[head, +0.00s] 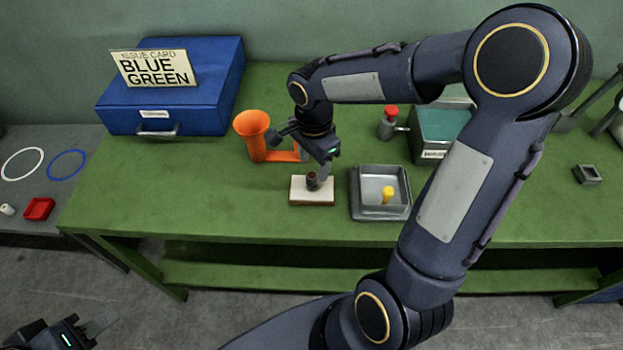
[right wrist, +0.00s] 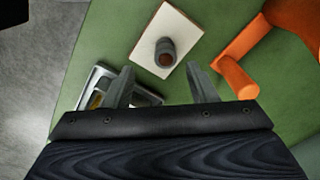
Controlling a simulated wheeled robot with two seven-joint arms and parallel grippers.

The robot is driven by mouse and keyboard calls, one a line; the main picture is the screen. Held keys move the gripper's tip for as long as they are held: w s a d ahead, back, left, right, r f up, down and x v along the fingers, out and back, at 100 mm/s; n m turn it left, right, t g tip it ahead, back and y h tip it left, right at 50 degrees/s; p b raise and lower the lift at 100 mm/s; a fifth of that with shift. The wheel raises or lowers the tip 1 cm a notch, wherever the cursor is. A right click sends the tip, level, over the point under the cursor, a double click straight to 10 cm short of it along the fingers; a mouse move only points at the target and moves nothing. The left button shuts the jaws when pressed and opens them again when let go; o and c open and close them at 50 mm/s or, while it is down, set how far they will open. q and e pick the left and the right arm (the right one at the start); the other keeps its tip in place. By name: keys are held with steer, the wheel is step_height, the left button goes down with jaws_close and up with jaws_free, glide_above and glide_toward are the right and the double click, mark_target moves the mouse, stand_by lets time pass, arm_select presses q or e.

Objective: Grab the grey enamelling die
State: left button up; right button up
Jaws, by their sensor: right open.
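A short grey cylinder with a red-brown centre, which looks like the enamelling die (head: 313,182), stands upright on a white block (head: 326,197) near the bench's front. In the right wrist view the die (right wrist: 165,52) sits near the middle of the white block (right wrist: 188,29). My right gripper (head: 323,165) is above the die. In the right wrist view its fingers (right wrist: 158,78) are spread and empty, with the die just beyond the tips and between their lines. My left gripper (head: 88,328) is at the lower left, off the bench, partly cut off; its opening is unclear.
An orange funnel-topped piece (head: 254,134) stands close left of my right gripper. A grey tray (head: 368,210) with a yellow peg is to the right. A red-capped bottle (head: 388,124), a teal-filled container (head: 440,128), a blue case (head: 180,95) and a small square grey piece (head: 588,175) also stand on the bench.

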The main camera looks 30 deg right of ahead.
mark_target(312, 175)
steer(key=f, duration=0.7)
steer(key=shift+w+d+p, duration=0.1)
steer(key=shift+w+p, duration=0.25)
steer(key=shift+c, duration=0.4)
steer(key=c, duration=1)
